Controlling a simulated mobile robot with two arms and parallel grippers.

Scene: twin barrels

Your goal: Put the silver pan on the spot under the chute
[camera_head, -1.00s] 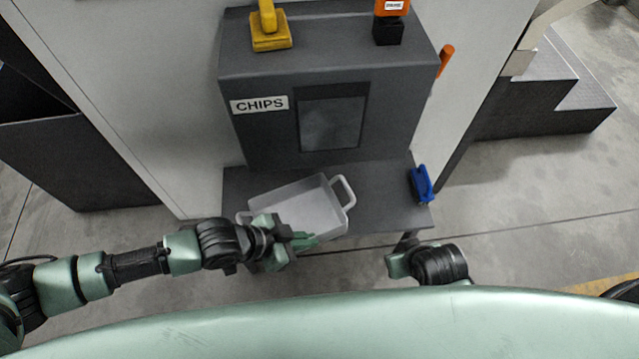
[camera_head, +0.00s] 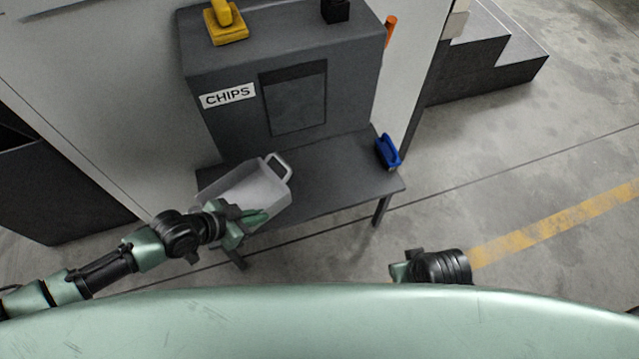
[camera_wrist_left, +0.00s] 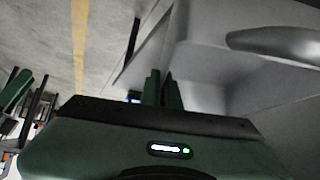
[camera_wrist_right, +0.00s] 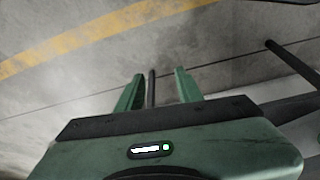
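The silver pan (camera_head: 250,190), a light grey open tray with a loop handle at its far right corner, is at the left part of the dark bench (camera_head: 340,172). My left gripper (camera_head: 258,216) is at the pan's near wall. In the left wrist view its fingers (camera_wrist_left: 163,88) are close together, with the pan's wall between them. Whether the pan touches the bench is unclear. The chute is the grey housing labelled CHIPS (camera_head: 228,95), with a dark panel (camera_head: 295,98) above the bench. No marked spot shows beneath it. My right gripper (camera_wrist_right: 158,85) is open and empty, away from the bench.
A blue tool (camera_head: 388,152) lies at the bench's right end. A yellow item (camera_head: 226,24) and a black block (camera_head: 335,10) are atop the housing. Dark steps (camera_head: 485,60) stand behind at right. The bench top between pan and blue tool is clear.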

